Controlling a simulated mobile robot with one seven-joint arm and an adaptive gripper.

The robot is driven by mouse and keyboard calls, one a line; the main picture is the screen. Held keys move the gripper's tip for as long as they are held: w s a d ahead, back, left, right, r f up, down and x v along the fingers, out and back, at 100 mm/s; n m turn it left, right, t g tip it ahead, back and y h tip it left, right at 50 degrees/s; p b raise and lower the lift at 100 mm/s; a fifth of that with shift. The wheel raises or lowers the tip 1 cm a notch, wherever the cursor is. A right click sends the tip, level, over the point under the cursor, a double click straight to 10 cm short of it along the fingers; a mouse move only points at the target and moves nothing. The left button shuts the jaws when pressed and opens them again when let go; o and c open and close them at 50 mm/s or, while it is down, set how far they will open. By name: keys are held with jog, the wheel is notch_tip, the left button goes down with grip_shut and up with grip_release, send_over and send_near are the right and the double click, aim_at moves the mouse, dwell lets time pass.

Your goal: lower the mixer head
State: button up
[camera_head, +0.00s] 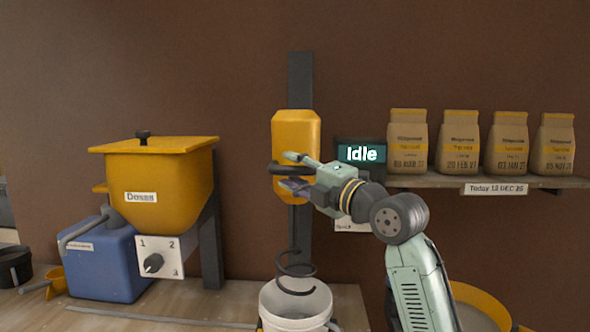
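The mixer head (296,131) is a yellow block on a dark upright column (300,80) against the brown wall. A dark handle bar (277,169) crosses its lower front. A dark spiral paddle (296,270) hangs below it, its lowest loop overlapping the mouth of a white bucket (290,324). My gripper (288,171) comes in from the right in front of the head. Its fingers are apart, one above and one below the level of the handle bar. I cannot tell whether they touch the bar. My gripper hides part of the head and bar.
A display (361,152) reading "Idle" sits right of the head. A shelf (440,181) holds several paper bags (407,140). On the left are a yellow hopper (160,185), a blue box (105,265) and a numbered dial (154,262). A yellow rim (485,299) shows at lower right.

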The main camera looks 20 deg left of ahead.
jog(key=shift+c, duration=0.4)
grip_shut()
dwell(0.4)
